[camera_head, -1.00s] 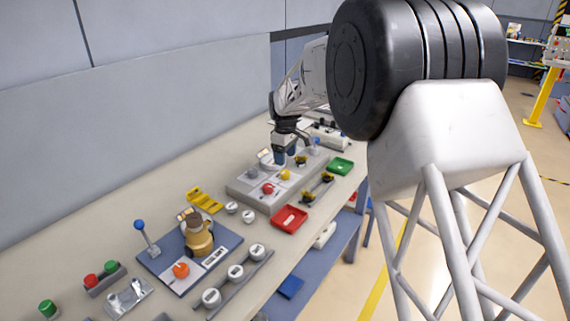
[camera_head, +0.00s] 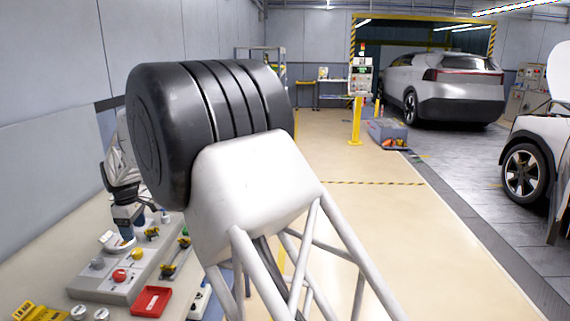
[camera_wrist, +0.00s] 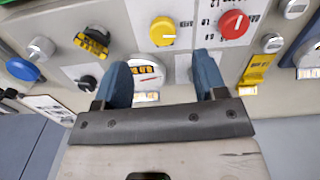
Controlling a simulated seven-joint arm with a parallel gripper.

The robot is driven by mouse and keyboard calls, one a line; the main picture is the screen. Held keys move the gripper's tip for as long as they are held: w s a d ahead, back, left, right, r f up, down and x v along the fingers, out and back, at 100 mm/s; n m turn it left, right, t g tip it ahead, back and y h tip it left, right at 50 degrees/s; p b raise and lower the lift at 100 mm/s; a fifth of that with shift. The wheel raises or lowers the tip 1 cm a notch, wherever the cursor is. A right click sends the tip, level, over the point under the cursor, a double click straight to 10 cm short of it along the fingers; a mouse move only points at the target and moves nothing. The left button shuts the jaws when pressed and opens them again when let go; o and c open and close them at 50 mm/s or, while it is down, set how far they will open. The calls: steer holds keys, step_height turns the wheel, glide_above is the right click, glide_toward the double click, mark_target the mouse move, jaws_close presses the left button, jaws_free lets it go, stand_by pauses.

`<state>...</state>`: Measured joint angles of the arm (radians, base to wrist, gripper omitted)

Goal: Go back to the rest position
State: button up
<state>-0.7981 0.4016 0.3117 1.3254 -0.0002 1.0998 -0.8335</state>
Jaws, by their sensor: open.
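My gripper (camera_wrist: 165,85) is open in the wrist view, with its two blue fingers apart and nothing held between them. A round white gauge (camera_wrist: 146,70) on the control panel shows behind and between the fingers; I cannot tell how far off it is. A yellow knob (camera_wrist: 163,31) and a red knob (camera_wrist: 234,24) lie beyond the fingertips. In the head view my gripper (camera_head: 124,243) hangs over the grey control box (camera_head: 105,285) at the lower left. The red knob (camera_head: 119,275) and yellow knob (camera_head: 137,254) sit on that box, just below and beside the fingers.
A red tray (camera_head: 151,302) and a yellow holder (camera_head: 38,312) lie near the box on the bench. Open floor (camera_head: 400,240) and a silver car (camera_head: 455,85) are to the right.

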steer(key=s+d+r+m, duration=0.15)
steer(key=d+r, duration=0.25)
steer(key=d, duration=0.7)
steer(key=d+r+m, duration=0.3)
steer(key=d+r, duration=0.2)
steer(key=d, duration=0.6)
steer(key=s+d+r+m, duration=0.15)
steer(key=d+r, duration=0.25)
steer(key=d, duration=0.7)
steer(key=s+d+r+m+t, duration=0.1)
steer(key=s+d+r+m, duration=0.3)
steer(key=d, duration=0.6)
steer(key=s+d+f+m+t, duration=0.1)
steer(key=s+d, duration=0.6)
steer(key=d, duration=0.2)
steer(key=s+d+f+m, duration=0.3)
steer(key=s+d, duration=0.6)
steer(key=s, duration=0.3)
steer(key=s+d+f+m, duration=0.3)
steer(key=s+d, duration=0.5)
steer(key=s, duration=0.4)
steer(key=shift+d+f+m+t, duration=0.2)
steer(key=shift+d+m+t, duration=0.15)
steer(key=shift+m, duration=0.55)
